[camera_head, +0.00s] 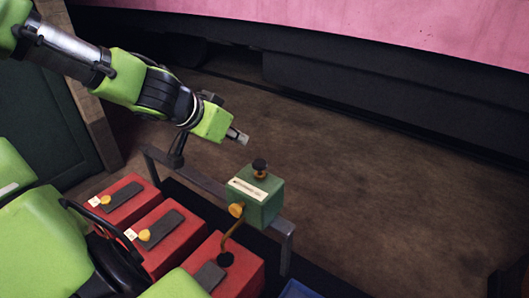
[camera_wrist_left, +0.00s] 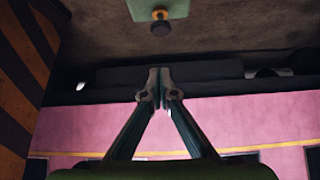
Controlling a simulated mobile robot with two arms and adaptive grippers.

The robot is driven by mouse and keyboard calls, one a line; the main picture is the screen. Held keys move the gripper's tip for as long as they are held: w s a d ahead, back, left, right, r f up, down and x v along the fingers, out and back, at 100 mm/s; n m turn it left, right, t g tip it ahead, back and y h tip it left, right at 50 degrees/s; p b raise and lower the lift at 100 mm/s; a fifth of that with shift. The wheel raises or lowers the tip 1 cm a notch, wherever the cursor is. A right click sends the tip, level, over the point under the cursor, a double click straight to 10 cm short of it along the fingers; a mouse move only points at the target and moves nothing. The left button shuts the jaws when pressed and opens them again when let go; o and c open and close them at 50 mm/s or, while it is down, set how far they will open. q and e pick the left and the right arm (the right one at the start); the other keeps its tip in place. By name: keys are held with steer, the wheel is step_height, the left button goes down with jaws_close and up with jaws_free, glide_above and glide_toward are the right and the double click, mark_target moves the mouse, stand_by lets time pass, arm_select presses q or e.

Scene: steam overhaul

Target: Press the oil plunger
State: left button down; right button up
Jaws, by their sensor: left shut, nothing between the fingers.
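The oil plunger (camera_head: 260,166) is a small black knob on top of a green box (camera_head: 262,207) with a pale label. The box sits on a grey rail, and a brass fitting shows on its left side. In the left wrist view the plunger's dark knob (camera_wrist_left: 161,28) and brass stem stand out from the green box (camera_wrist_left: 175,8) at the top edge. My left gripper (camera_head: 243,140) is shut and empty, above and to the left of the plunger and apart from it. Its closed fingertips (camera_wrist_left: 160,88) show in the wrist view. My right gripper is not in view.
Red boxes (camera_head: 201,244) with dark plates and yellow knobs stand in a row at the lower left. The grey rail (camera_head: 284,228) runs behind them. A pink panel (camera_head: 400,25) spans the top. Brown floor (camera_head: 400,190) lies open at the right.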

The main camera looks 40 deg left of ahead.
arm_select(q)
steer(key=shift+s+a+r, duration=0.15)
steer(key=shift+a+r, duration=0.05)
steer(key=shift+r, duration=0.05)
steer(key=shift+s, duration=0.1)
steer(key=b, duration=0.2)
glide_above(262, 160)
steer(key=s, duration=0.3)
step_height(262, 160, down, 7)
steer(key=shift+d+f, duration=0.1)
step_height(262, 160, down, 2)
steer(key=shift+w+f+b, duration=0.1)
steer(key=shift+b, duration=0.2)
steer(key=shift+f, duration=0.85)
